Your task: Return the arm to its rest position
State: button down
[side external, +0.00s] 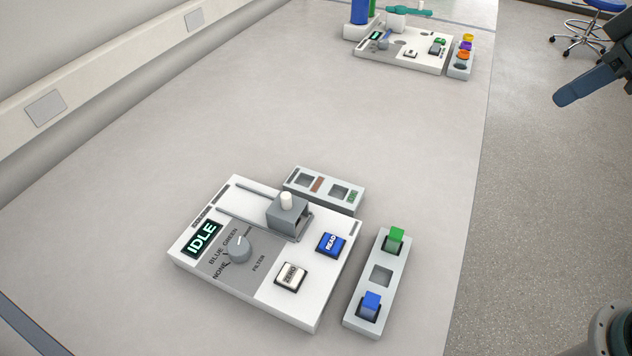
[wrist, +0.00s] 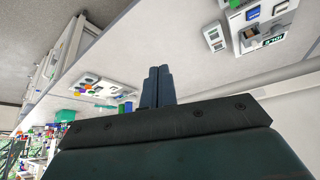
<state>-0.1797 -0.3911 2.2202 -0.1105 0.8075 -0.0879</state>
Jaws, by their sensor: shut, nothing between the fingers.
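My gripper (side external: 588,85) is at the upper right in the side view, held up over the floor side of the bench's right edge. Its dark blue fingers are together and hold nothing. In the wrist view the two fingers (wrist: 157,88) lie side by side and point toward the bench. The gripper touches nothing, well apart from the device (side external: 310,308) with the IDLE display, which stands at the front of the bench. The device also shows at the upper right in the wrist view (wrist: 250,40).
A rack (side external: 381,300) with a green and a blue cuvette stands right of the device; a smaller holder (side external: 335,201) sits behind it. A second station (side external: 400,55) stands far back with a small rack of coloured items (side external: 457,72). The middle bench (side external: 250,110) is clear. A blue stool (side external: 590,25) is on the floor.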

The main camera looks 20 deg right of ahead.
jog(key=s+d+f+m+h, duration=0.1)
jog(key=s+d+f+m, duration=0.3)
jog(key=s+d, duration=0.3)
jog(key=shift+s+d+h, duration=0.2)
jog(key=shift+s+h, duration=0.2)
jog(key=shift+s, duration=1.4)
